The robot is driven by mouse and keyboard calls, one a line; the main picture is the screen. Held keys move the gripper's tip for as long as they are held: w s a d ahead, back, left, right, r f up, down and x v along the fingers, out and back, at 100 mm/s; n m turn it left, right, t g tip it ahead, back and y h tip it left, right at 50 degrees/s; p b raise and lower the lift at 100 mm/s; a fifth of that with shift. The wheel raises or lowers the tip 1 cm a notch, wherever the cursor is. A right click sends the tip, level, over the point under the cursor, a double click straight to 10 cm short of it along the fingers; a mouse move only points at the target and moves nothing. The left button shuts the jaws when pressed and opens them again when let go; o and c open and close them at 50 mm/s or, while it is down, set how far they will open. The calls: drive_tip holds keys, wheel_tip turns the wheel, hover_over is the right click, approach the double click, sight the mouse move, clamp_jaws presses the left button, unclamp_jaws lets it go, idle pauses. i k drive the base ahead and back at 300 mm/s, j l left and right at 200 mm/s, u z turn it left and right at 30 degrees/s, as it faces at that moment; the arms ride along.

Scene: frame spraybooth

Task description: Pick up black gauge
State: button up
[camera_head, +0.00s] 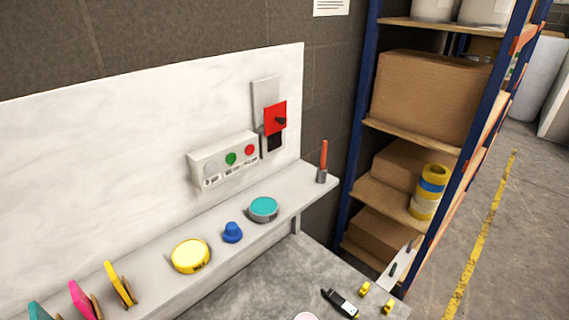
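A small black handheld device (341,304), which looks like the black gauge, lies on the grey floor-like surface at the bottom of the head view, right of centre. It has a pale patch near its lower end. My gripper does not show in this view, so its place relative to the gauge cannot be told.
Two small yellow pieces (364,288) lie right of the gauge. A white ledge (215,262) holds a yellow round tin (190,256), a blue knob-like piece (232,232), a teal-topped tin (263,209) and a red-handled tool (323,160). A blue-post shelf (362,120) stands behind.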

sight(345, 307)
drive_tip(key=u, duration=0.9)
drive_tip(key=i+l+u, duration=0.1)
drive_tip(key=l+u, duration=0.35)
drive_tip(key=l, duration=0.15)
drive_tip(key=l+u, duration=0.45)
drive_tip(key=l, duration=0.15)
drive_tip(key=l+u, duration=0.45)
drive_tip(key=l, duration=0.2)
drive_tip(key=k+l, duration=0.1)
drive_tip(key=l, duration=0.3)
drive_tip(key=k+l, duration=0.1)
drive_tip(key=l, duration=0.3)
drive_tip(key=k+l+u, duration=0.1)
drive_tip(key=l, duration=0.3)
drive_tip(key=k+l, duration=0.1)
drive_tip(key=l, duration=0.3)
